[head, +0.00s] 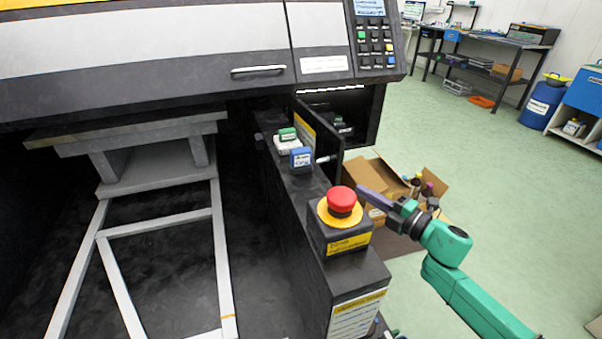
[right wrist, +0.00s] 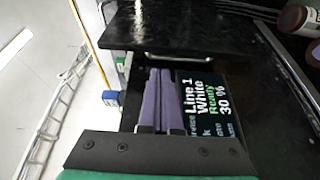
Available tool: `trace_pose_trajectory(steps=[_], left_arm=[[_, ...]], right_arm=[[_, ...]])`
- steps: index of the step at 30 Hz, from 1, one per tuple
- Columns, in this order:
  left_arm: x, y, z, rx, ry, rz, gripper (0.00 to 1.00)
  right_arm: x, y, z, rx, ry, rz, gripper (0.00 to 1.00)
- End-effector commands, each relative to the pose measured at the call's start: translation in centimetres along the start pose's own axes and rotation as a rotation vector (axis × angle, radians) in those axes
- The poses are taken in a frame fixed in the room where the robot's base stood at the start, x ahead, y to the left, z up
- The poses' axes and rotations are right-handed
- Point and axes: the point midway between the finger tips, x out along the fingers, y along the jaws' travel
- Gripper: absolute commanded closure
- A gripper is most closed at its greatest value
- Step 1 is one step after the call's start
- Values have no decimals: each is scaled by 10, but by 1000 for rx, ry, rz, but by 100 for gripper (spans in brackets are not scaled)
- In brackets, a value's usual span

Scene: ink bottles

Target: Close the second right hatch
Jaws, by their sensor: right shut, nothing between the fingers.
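A black hatch panel (head: 330,155) with a small handle stands open, sticking out from the right side of the black machine. A dark opening (head: 355,105) shows behind it. In the right wrist view a black panel with a metal handle (right wrist: 190,25) lies past my fingertips; it appears to be this hatch. My right gripper (head: 361,190) is shut and empty, to the right of the hatch and the red button. Its purple fingers (right wrist: 160,72) lie in front of a display reading "Line 1 White Ready 30 %" (right wrist: 208,105). My left gripper is out of view.
A red emergency button (head: 341,201) sits on the machine's side rail. Green and blue connectors (head: 301,157) stand behind it. An open cardboard box (head: 430,183) with bottles is on the floor beyond my gripper.

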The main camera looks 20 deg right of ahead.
Motion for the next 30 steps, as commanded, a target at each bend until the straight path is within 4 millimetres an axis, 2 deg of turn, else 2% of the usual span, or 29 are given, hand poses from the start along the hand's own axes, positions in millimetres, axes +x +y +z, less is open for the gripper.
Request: trace_pose_trajectory(steps=[5, 12, 18, 22, 30], left_arm=[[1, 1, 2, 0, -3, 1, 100], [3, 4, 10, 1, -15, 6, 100], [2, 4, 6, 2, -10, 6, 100], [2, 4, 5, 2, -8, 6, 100], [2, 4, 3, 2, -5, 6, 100]], right_arm=[[15, 7, -5, -17, 17, 11, 100], [64, 8, -4, -14, 12, 12, 100], [94, 7, -4, -12, 11, 8, 100], [101, 6, -5, -12, 11, 7, 100], [101, 5, -5, -10, 12, 6, 100]])
